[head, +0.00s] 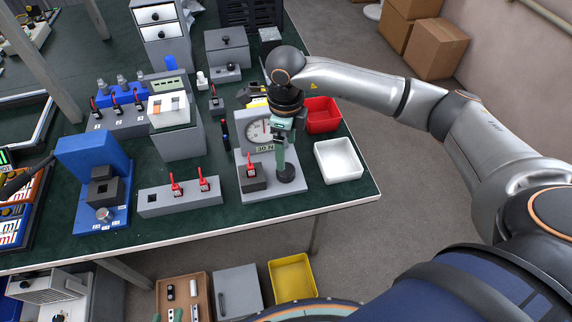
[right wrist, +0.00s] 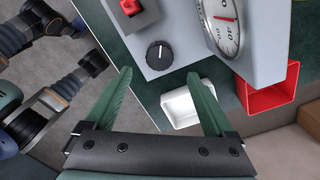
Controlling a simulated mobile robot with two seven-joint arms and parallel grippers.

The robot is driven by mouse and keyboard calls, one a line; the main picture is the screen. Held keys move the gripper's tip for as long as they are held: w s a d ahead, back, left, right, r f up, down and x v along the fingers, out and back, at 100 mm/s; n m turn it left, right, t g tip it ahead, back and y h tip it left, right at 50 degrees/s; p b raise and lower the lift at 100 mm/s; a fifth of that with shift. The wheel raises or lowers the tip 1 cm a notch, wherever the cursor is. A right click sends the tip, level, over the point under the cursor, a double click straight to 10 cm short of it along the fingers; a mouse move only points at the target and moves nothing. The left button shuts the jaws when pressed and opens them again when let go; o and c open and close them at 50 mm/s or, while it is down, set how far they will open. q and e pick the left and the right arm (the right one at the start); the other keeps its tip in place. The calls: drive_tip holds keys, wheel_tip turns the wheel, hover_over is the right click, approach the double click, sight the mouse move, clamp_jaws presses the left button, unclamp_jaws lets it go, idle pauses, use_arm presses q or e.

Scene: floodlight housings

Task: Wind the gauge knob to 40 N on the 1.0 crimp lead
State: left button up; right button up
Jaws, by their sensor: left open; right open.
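The pull gauge (head: 248,116) has a round white dial with a red needle; a label below it seems to read 30 N. Its black knob (head: 285,173) stands on the grey base; it also shows in the right wrist view (right wrist: 160,56), with a white mark near the top. A red crimp lead (head: 252,160) sits in a dark block left of the knob; its size marking is unreadable. My right gripper (head: 281,148) is above the knob, open and empty. In the right wrist view its spread fingers (right wrist: 160,76) are apart from the knob. My left gripper is not visible.
A white tray (head: 338,160) and a red bin (head: 322,115) stand right of the gauge. A grey block (head: 160,203) with two red leads is to its left, near a blue press (head: 95,160). More red leads stand farther back. The table's front edge is close.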

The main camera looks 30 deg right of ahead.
sight(286, 169)
wheel_tip(286, 169, down, 8)
drive_tip(key=shift+r, duration=0.15)
drive_tip(key=shift+c, duration=0.2)
drive_tip(key=c, duration=1.3)
drive_tip(key=shift+m, duration=0.3)
drive_tip(key=m, duration=0.3)
drive_tip(key=shift+m, duration=2)
drive_tip(key=shift+p, duration=0.3)
